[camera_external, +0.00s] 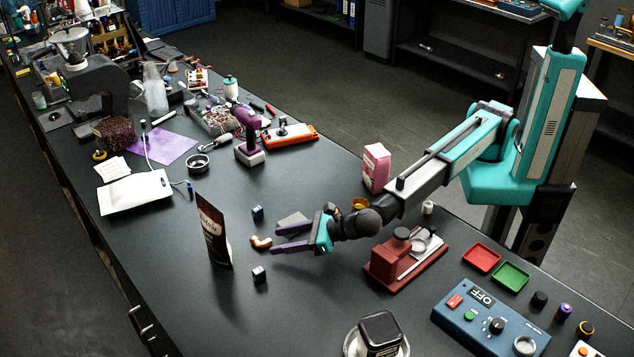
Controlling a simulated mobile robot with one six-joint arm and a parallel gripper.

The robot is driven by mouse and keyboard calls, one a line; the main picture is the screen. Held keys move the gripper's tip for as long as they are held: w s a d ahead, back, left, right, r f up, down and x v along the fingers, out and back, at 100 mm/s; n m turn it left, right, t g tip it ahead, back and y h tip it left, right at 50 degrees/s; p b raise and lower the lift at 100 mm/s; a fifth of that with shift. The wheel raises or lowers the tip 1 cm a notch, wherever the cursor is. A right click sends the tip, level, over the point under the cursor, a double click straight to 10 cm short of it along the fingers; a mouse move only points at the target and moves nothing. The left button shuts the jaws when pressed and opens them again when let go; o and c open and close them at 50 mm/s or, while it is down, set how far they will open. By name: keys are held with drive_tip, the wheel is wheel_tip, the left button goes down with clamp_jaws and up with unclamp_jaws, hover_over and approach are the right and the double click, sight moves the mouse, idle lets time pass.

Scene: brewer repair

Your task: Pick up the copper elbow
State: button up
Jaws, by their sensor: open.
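The copper elbow (261,242) is a small bent copper-coloured pipe piece lying on the dark bench. My gripper (276,239) is low over the bench, pointing left, with its two purple fingers apart. The elbow is at the fingertips, around the gap between them. I cannot tell from this view whether it lies between the fingers or just beyond them. Nothing appears to be held.
A brown pouch (214,232) stands close to the left of the elbow. Small dark cubes lie behind (257,212) and in front (259,275). A red device (405,262) sits right of my gripper. The bench front of the pouch is clear.

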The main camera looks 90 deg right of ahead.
sight(265, 241)
drive_tip(key=x, duration=0.1)
drive_tip(key=p+x, duration=0.1)
drive_tip(key=x, duration=0.2)
drive_tip(key=shift+d+r+p, duration=0.25)
drive_tip(key=shift+p, duration=0.05)
drive_tip(key=shift+w+f, duration=0.3)
drive_tip(key=shift+w, duration=0.3)
drive_tip(key=c, duration=1)
